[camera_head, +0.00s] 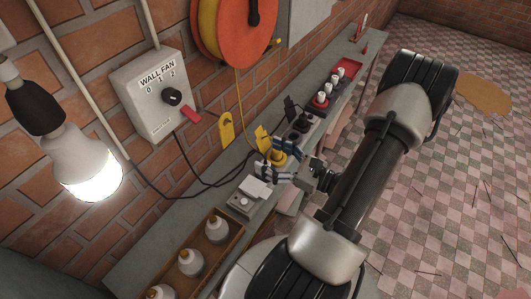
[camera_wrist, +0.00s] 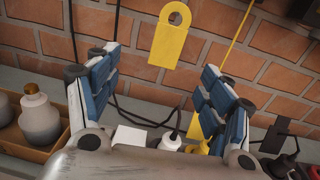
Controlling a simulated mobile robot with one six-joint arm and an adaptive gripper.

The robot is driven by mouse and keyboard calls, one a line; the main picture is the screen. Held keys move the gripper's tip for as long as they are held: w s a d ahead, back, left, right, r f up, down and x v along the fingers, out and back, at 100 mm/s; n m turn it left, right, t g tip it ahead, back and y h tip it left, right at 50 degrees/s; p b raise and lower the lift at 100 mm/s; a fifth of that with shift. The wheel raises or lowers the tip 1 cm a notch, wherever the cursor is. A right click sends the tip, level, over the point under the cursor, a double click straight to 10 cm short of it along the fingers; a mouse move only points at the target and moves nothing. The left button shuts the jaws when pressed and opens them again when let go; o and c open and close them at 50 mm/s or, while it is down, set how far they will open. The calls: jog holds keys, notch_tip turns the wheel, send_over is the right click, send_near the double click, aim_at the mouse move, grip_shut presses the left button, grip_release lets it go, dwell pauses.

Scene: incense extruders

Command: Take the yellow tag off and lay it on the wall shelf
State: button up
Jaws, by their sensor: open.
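A yellow tag (camera_head: 226,130) with a round hole at its top is upright against the brick wall. It also shows in the wrist view (camera_wrist: 170,38), top centre, beyond my fingertips. What holds it up is too small to tell. The grey wall shelf (camera_head: 150,248) runs along the wall below it. My gripper (camera_head: 276,163) is above the shelf, lower right of the tag in the head view. In the wrist view its blue-padded fingers (camera_wrist: 160,75) are spread wide with nothing between the pads, and the tag is apart from them.
A wall fan switch box (camera_head: 155,95) with a red lever and an orange reel (camera_head: 230,30) are on the wall. A wooden crate of bottles (camera_head: 208,245), a white-topped box (camera_head: 248,195), a yellow item (camera_head: 262,138) and a red tray (camera_head: 346,68) stand along the shelf. Dark cables cross it.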

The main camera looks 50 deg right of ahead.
jog(key=h, duration=0.1)
jog(key=b, duration=0.2)
send_near(228, 132)
jog(key=shift+m, duration=0.4)
jog(key=w, duration=0.6)
jog(key=w+a, duration=0.1)
jog(key=w, duration=0.3)
jog(key=shift+w+f, duration=0.15)
jog(key=shift+f, duration=0.1)
jog(key=shift+c, duration=0.5)
jog(key=c, duration=1)
jog(key=shift+c, duration=0.3)
jog(key=shift+r, duration=0.25)
